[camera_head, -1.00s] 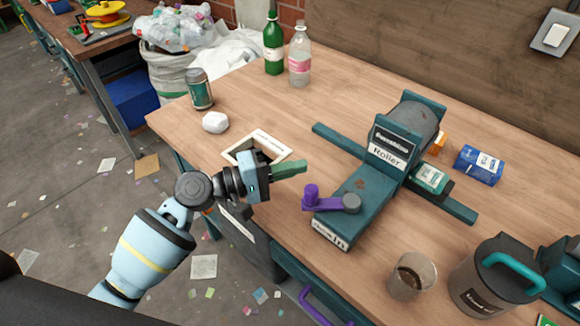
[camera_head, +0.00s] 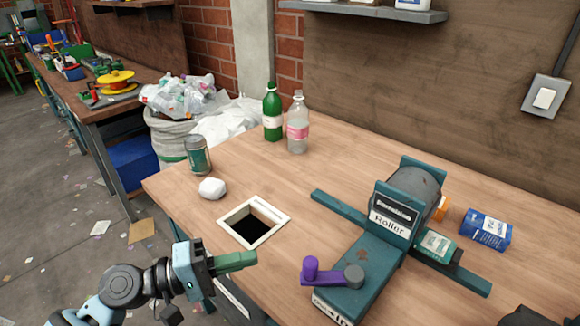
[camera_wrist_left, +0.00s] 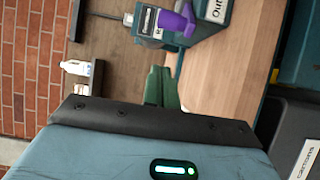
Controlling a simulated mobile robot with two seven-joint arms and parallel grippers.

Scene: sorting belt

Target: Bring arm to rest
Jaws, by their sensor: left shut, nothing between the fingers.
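My left arm comes in from the lower left in the head view. My left gripper (camera_head: 236,262) has green fingers that are shut with nothing between them. It is at the table's front left edge, just below and left of the square hole. The shut green fingers also show in the left wrist view (camera_wrist_left: 160,88), pointing toward the bench and the roller. My right gripper is not in view.
The wooden table (camera_head: 330,165) holds a roller machine (camera_head: 385,235) with a purple crank (camera_head: 310,270). A white-framed hole (camera_head: 228,217), white lump (camera_head: 212,188), can (camera_head: 198,155), green bottle (camera_head: 272,112), clear bottle (camera_head: 298,125) and blue box (camera_head: 486,230) are around it.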

